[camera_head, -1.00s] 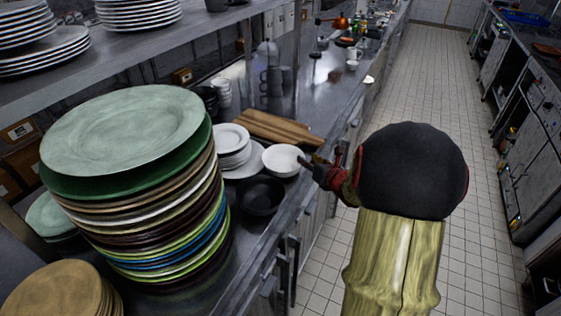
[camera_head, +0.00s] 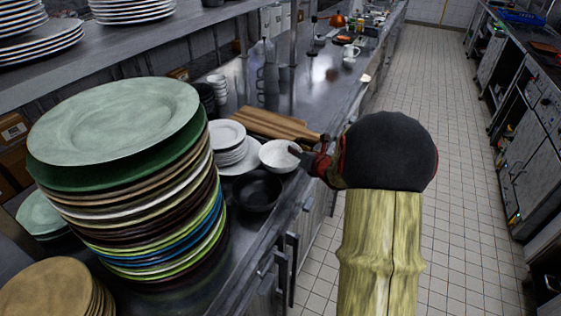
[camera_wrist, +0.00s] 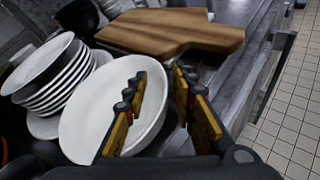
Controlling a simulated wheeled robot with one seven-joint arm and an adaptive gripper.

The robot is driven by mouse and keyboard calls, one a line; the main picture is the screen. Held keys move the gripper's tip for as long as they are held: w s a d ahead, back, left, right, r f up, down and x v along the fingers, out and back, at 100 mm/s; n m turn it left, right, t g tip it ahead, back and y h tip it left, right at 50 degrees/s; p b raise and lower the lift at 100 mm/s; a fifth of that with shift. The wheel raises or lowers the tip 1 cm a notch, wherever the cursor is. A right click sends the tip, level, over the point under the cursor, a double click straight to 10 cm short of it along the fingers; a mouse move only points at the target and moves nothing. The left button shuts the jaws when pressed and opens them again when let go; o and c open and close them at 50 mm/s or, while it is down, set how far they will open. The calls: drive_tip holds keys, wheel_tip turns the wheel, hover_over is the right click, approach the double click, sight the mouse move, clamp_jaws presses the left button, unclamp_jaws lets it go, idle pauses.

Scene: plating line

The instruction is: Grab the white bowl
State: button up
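The white bowl (camera_head: 275,156) stands on the steel counter, between a stack of white plates and the counter's front edge. In the wrist view, the bowl (camera_wrist: 88,112) fills the middle left and looks empty. My gripper (camera_head: 298,156) is at the bowl's right side. In the wrist view, my gripper (camera_wrist: 160,78) has its fingers apart. One finger is over the bowl's inside and the other is outside its right rim, with the rim between them. I cannot tell whether either finger touches the bowl. My wrist hides part of the fingers in the head view.
A black bowl (camera_head: 258,193) stands just in front of the white bowl. White plates (camera_head: 229,140) are stacked to its left. A wooden board (camera_head: 265,122) lies behind it. A tall stack of coloured plates (camera_head: 160,225) fills the left. The tiled floor (camera_head: 400,110) is clear.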

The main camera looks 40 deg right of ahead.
clamp_jaws()
drive_tip(key=shift+r, duration=0.1)
idle(0.7)
